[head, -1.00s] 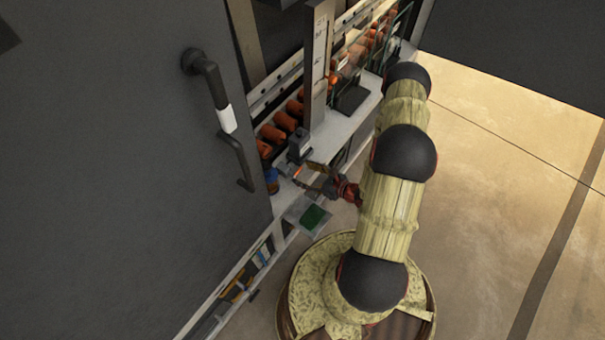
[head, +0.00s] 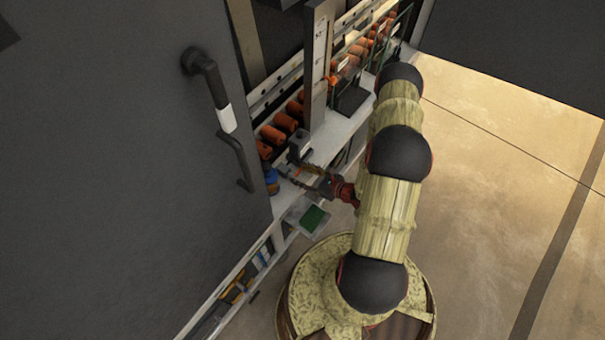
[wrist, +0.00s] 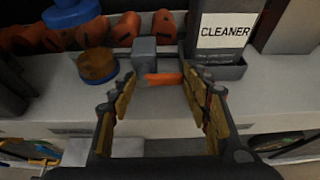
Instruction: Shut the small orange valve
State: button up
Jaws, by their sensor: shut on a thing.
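The small orange valve handle (wrist: 163,79) sticks out at the foot of a small grey block (wrist: 144,52) on the pale ledge in the wrist view. My gripper (wrist: 158,74) has one finger on each side of the handle and is shut on it, with the fingers still well apart. The right fingertip is at the handle's right end; contact on the left is hard to see. In the head view my gripper (head: 297,172) reaches left to the ledge, just below the grey block (head: 299,143); the handle is hard to make out there.
Orange cylinders (wrist: 83,33) line the back. In the head view a large dark door (head: 120,170) stands at the left; floor is clear at the right.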

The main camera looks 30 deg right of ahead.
jog(key=shift+w+d+r, duration=0.1)
jog(key=shift+w+d, duration=0.1)
jog(key=shift+d, duration=0.15)
jog(key=shift+c, duration=1)
